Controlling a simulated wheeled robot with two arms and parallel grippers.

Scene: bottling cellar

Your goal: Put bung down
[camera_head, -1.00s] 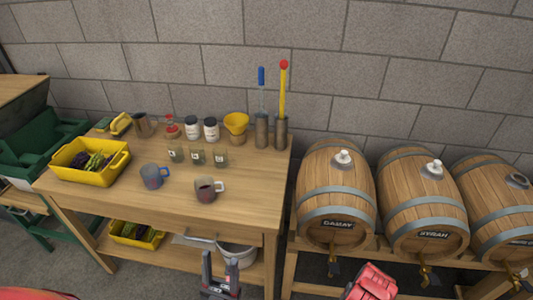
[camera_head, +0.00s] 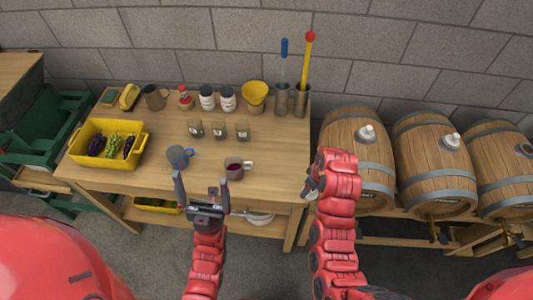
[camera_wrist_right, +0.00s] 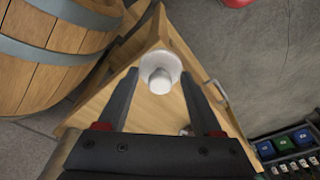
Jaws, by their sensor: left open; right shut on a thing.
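A white bung (camera_wrist_right: 160,72) sits between the fingertips of my right gripper (camera_wrist_right: 160,80), which is shut on it. In the right wrist view the bung is over a corner of the wooden table (camera_wrist_right: 150,112). In the head view my right gripper (camera_head: 312,186) is by the right edge of the table (camera_head: 270,185), mostly hidden behind my own wrist. I cannot make out the bung there. My left gripper (camera_head: 203,190) is open and empty at the table's front edge, near a blue-grey mug (camera_head: 179,157).
A cup of dark red liquid (camera_head: 235,169), small glasses (camera_head: 219,131), a yellow funnel (camera_head: 255,96) and a yellow grape crate (camera_head: 132,165) stand on the table. Barrels stand at right; two have white bungs (camera_head: 367,134) (camera_head: 451,142). The table's right front is clear.

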